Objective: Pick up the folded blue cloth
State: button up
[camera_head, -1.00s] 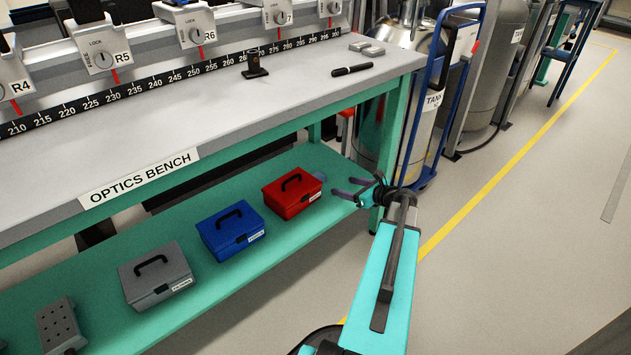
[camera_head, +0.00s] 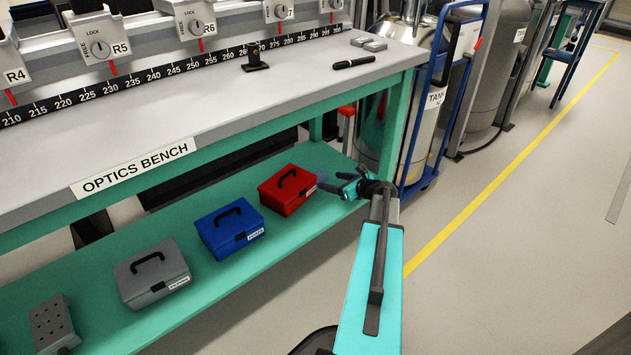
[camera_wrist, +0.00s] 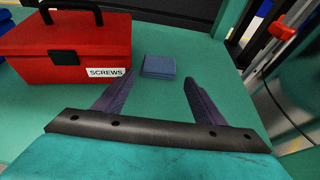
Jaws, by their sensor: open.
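The folded blue cloth (camera_wrist: 159,67) lies flat on the green lower shelf of the bench, just right of the red box, in the wrist view. In the head view a sliver of the cloth (camera_head: 322,177) shows behind the red box's right side. My gripper (camera_wrist: 150,78) is open and empty. Its two dark fingers point toward the cloth, one on each side of the line to it, with the cloth just beyond the tips. The gripper (camera_head: 328,181) also shows at the shelf's right end in the head view.
The red box (camera_wrist: 65,45), labelled SCREWS, stands close to the left of the cloth. A blue box (camera_head: 230,228) and a grey box (camera_head: 152,275) stand further left. The bench top (camera_head: 230,105) hangs above the shelf, and a green leg (camera_head: 397,125) stands at its right end.

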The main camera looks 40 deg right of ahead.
aim_at(321, 178)
jog(key=shift+w+f, duration=0.15)
jog(key=b+x, duration=0.2)
jog(key=shift+w+a+f, duration=0.2)
jog(key=shift+w, duration=0.05)
jog(key=shift+b+x, duration=0.65)
jog(key=shift+x, duration=0.5)
jog(key=shift+r, duration=0.15)
jog(key=c, duration=0.8)
